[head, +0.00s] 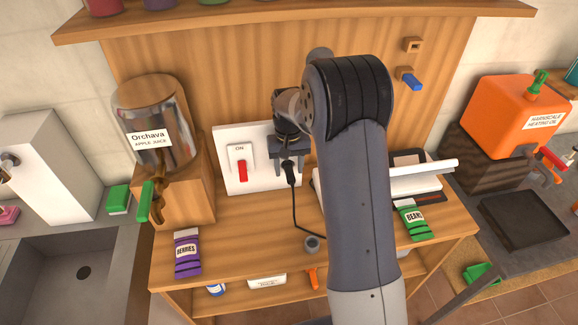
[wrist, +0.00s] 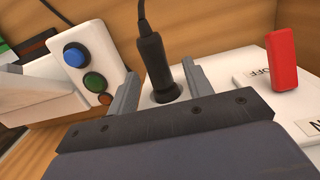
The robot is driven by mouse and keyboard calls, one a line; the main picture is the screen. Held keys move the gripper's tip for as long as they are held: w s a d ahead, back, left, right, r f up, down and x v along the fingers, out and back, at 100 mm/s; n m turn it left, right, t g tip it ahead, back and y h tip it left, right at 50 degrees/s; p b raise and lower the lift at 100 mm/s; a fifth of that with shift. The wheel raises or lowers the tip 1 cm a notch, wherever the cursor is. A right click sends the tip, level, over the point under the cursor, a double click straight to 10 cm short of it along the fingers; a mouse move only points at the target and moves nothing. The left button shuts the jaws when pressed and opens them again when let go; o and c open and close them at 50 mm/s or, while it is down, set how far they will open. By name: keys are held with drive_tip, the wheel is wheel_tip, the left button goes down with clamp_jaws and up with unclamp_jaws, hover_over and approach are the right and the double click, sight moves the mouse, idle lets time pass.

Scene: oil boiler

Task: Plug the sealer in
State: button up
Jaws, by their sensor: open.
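The black plug (head: 290,174) is at the white wall panel (head: 262,184), with its cord hanging down to the bench. In the wrist view the plug (wrist: 153,62) stands upright on the panel with its end against a dark round base, and looks seated in the socket. My gripper (head: 288,152) is open at the panel. In the wrist view its fingers (wrist: 160,82) stand on both sides of the plug, with gaps. The white sealer (head: 425,182) is on the bench, partly hidden by my arm; its blue, green and orange buttons (wrist: 88,72) show in the wrist view.
A red switch (head: 243,170) sits on the panel, below an ON label. The juice dispenser (head: 160,130) stands left of the panel. A purple berries bag (head: 187,254) and a green beans bag (head: 413,220) lie on the bench. The bench's front middle is mostly clear.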

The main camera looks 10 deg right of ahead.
wheel_tip(320, 180, up, 11)
drive_tip(key=b, duration=0.2)
drive_tip(key=shift+w, duration=0.3)
drive_tip(key=shift+s+f, duration=0.1)
drive_tip(key=shift+f, duration=0.05)
idle(0.4)
